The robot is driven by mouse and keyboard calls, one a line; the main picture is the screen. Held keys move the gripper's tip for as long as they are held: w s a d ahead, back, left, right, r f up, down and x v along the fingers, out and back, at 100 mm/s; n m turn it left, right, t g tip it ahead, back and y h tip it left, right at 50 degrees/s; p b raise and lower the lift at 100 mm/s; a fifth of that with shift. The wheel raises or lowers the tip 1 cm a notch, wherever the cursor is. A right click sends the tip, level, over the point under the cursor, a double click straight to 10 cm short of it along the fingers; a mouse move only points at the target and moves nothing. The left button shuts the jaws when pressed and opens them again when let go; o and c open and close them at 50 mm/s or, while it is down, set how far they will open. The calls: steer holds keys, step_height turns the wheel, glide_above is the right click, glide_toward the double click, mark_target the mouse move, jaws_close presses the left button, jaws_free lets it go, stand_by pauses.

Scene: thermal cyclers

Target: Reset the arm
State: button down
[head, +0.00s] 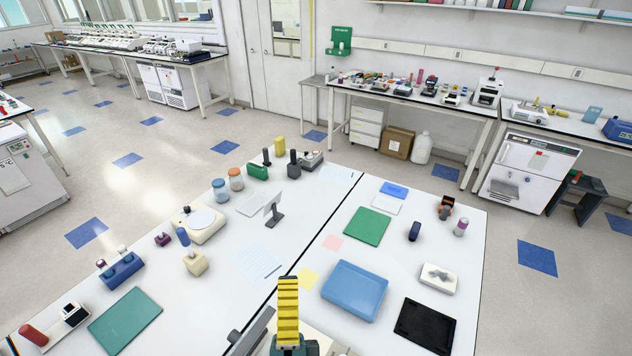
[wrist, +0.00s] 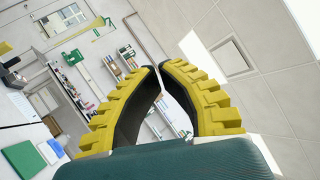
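My gripper (head: 288,281) points upward above the near edge of the white bench in the head view, its yellow ridged finger seen edge-on. In the wrist view my gripper (wrist: 160,68) shows two yellow fingers with dark inner pads. Their tips lean together and almost meet, with nothing held between them. The fingers touch no object in either view. The wrist camera looks across the room on a tilt, with ceiling panels on the right.
Below and around the gripper, the white bench (head: 225,285) carries a blue tray (head: 354,290), a black tray (head: 425,325), a green mat (head: 367,226), a teal mat (head: 125,320) and a scale (head: 199,224). A side bench (head: 430,97) with instruments stands along the back wall.

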steer(key=s+d+r+n+y+p, duration=0.1)
steer(key=s+d+r+n+p, duration=0.3)
steer(key=r, duration=0.7)
steer(key=s+d+r+n+y+b, duration=0.1)
steer(key=d+r+n, duration=0.1)
steer(key=r+n, duration=0.6)
steer(key=s+d+r+n+p, duration=0.2)
steer(key=s+d+r+n, duration=0.1)
steer(key=r, duration=1)
step_height(320, 180, down, 6)
steer(key=d+n+g+h, duration=0.2)
steer(key=n+h, duration=0.1)
steer(key=shift+d+r+g+h+b, duration=0.2)
steer(key=shift+g+h+b, duration=0.1)
steer(key=shift+g+b, duration=0.1)
steer(key=shift+a, duration=0.1)
